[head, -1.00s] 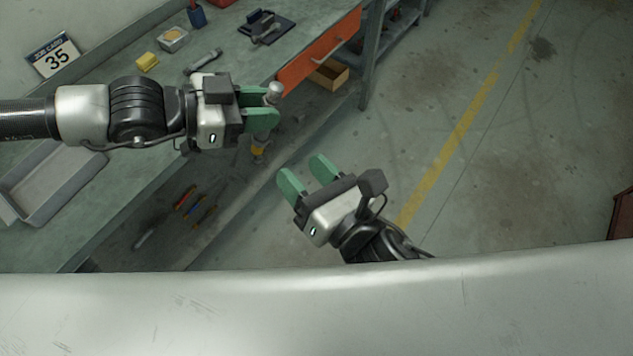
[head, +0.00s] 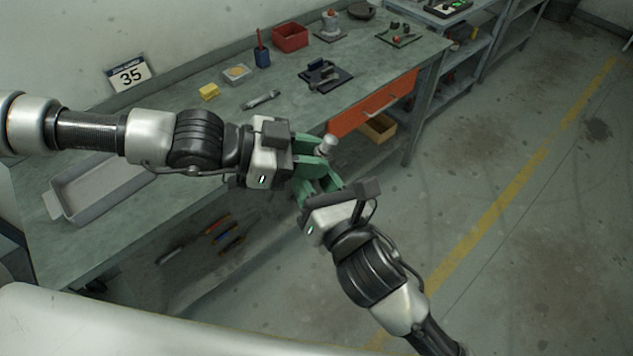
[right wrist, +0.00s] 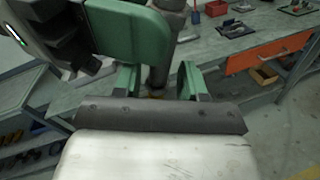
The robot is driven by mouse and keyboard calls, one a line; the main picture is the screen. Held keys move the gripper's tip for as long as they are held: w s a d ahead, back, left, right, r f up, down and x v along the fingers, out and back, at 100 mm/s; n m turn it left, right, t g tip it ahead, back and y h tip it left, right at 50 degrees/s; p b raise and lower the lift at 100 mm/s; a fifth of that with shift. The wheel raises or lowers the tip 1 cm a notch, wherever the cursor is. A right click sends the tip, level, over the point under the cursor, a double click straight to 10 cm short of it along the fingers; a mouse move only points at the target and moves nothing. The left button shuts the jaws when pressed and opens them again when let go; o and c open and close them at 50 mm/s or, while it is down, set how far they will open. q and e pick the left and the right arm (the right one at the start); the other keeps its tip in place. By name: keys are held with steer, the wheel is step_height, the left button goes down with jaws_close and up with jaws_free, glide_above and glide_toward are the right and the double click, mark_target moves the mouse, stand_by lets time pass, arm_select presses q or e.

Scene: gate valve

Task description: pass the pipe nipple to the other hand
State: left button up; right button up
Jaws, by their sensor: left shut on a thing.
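The pipe nipple is a grey metal tube; its top (head: 327,145) shows at the fingertips of my left gripper (head: 316,154) in the head view. My left gripper is shut on it, holding it roughly upright off the bench's front edge. My right gripper (head: 316,186) is just below and close to the left one, its green fingers apart. In the right wrist view the nipple (right wrist: 161,70) runs down between the right gripper's two open fingers (right wrist: 159,80), with gaps on both sides. A left green finger hides part of its upper length.
The workbench (head: 200,125) carries a grey tray (head: 72,208), a yellow block (head: 208,92), a red bin (head: 290,37) and a dark fixture (head: 326,75). An orange drawer (head: 372,105) stands at its front. Floor to the right is clear.

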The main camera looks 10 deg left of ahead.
steer(key=c, duration=0.5)
arm_select(q)
steer(key=o, duration=1)
arm_select(e)
jaws_close()
arm_select(q)
steer(key=shift+a+r, duration=0.1)
